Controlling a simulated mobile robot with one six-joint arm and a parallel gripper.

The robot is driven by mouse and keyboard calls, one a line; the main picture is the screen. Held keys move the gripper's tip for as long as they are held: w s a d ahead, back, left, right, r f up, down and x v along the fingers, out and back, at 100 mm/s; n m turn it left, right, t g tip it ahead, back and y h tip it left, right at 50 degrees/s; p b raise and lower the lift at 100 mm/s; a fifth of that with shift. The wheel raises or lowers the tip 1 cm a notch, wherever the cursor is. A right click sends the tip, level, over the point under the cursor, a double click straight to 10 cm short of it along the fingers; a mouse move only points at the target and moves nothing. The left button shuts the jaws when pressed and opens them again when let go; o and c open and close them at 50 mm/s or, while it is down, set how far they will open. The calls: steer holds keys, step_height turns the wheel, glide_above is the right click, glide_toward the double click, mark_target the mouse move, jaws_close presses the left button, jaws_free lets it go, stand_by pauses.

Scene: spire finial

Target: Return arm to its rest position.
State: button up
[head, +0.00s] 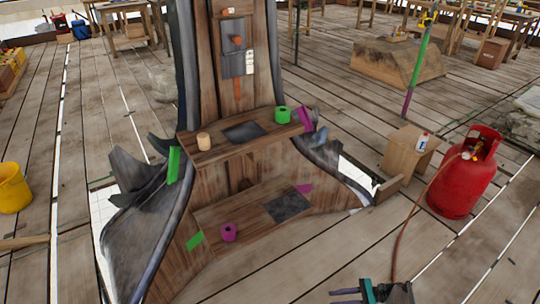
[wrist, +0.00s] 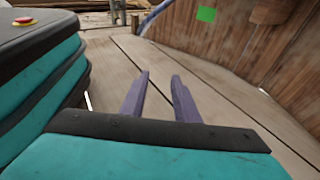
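My gripper (wrist: 158,77) shows in the wrist view as two purple fingers held apart, with only bare floor planks between them. It is open and empty. In the head view my gripper (head: 336,297) is low at the bottom edge, right of the middle, in front of the wooden spire (head: 228,165) and clear of it. Most of my arm is outside the head view.
The spire's ledges carry a green roll (head: 282,115), a beige cylinder (head: 204,141) and a magenta roll (head: 228,232). A red gas cylinder (head: 464,175) with a trailing hose (head: 405,230) stands right. A yellow bucket (head: 12,188) is left. Floor between spire and cylinder is mostly free.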

steer(key=s+a+r+n+g+h+p, duration=0.35)
steer(key=s+a+r, duration=0.2)
steer(key=a, duration=0.35)
steer(key=s+a+r+n+g+h+p, duration=0.3)
steer(key=s+a+r+n+g+p, duration=0.15)
steer(key=s+a, duration=0.35)
steer(key=s+a+r+n+h+p, duration=0.1)
steer(key=s+r+n+h+p, duration=0.1)
steer(key=s+r+n+h, duration=0.3)
steer(key=s+d+n+t+h, duration=0.1)
steer(key=d+n+h, duration=0.2)
steer(key=d+n, duration=0.3)
steer(key=shift+s+d+f+t+h, duration=0.25)
steer(key=shift+s+d+t+h, duration=0.1)
steer(key=shift+d+t, duration=0.1)
